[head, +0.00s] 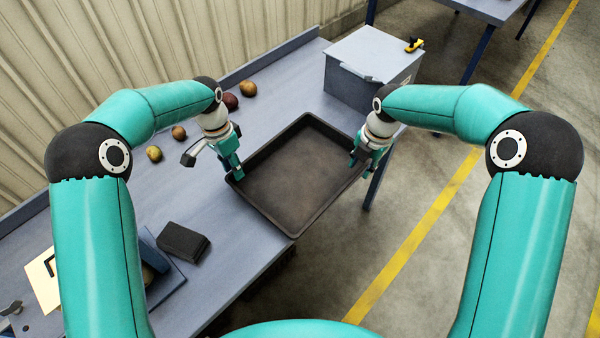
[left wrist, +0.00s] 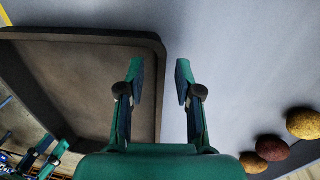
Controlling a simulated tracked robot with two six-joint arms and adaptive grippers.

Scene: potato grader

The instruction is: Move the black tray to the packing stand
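The black tray (head: 290,222) is an empty, shallow rectangular pan. It lies on the grey bench, its right part reaching past the bench's front edge. My left gripper (head: 233,172) is at the tray's left rim, fingers apart. In the left wrist view the fingers (left wrist: 158,75) stand on either side of the line of the tray's rim (left wrist: 160,100), with gaps to it. My right gripper (head: 361,160) is at the opposite rim, and its fingers look apart. I cannot tell for sure which thing is the packing stand; a blue-legged table (head: 490,8) stands at the top right.
A grey lidded box (head: 370,65) with a yellow-and-black item (head: 414,45) stands behind the tray. Several potatoes (head: 154,153) lie along the bench's wall side. A dark block (head: 183,241) lies at the near left. Open floor with yellow lines (head: 430,222) is on the right.

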